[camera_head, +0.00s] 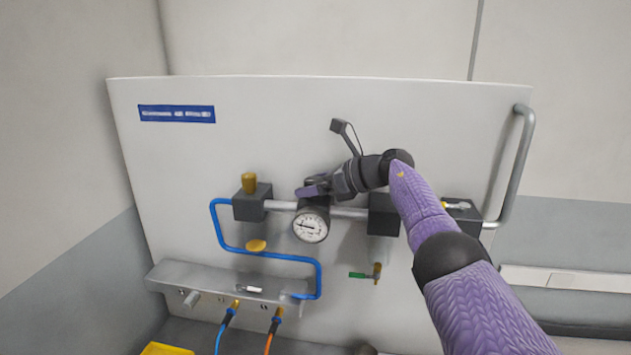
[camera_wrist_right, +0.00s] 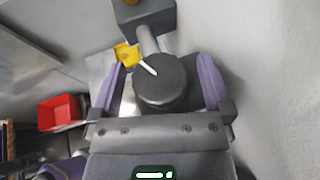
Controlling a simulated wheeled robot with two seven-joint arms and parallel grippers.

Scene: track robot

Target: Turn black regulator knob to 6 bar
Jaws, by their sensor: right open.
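The black regulator knob (camera_wrist_right: 161,82) is a round dark cap with a white pointer line, seen from above in the right wrist view. The line points to the upper left there. In the head view my right gripper (camera_head: 312,188) is at the top of the regulator and hides most of the knob. In the wrist view my right gripper (camera_wrist_right: 163,85) is open, with one purple finger on each side of the knob. Whether the fingers touch it I cannot tell. The round white pressure gauge (camera_head: 310,226) sits just below; its numbers are too small to read. My left gripper is not in view.
A white panel (camera_head: 160,180) carries the pipework. A black block with a brass top (camera_head: 249,190) stands left of the regulator, and a blue hose (camera_head: 216,225) loops below it. A green-handled valve (camera_head: 362,275) hangs lower right. A metal handle (camera_head: 521,165) edges the panel's right side.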

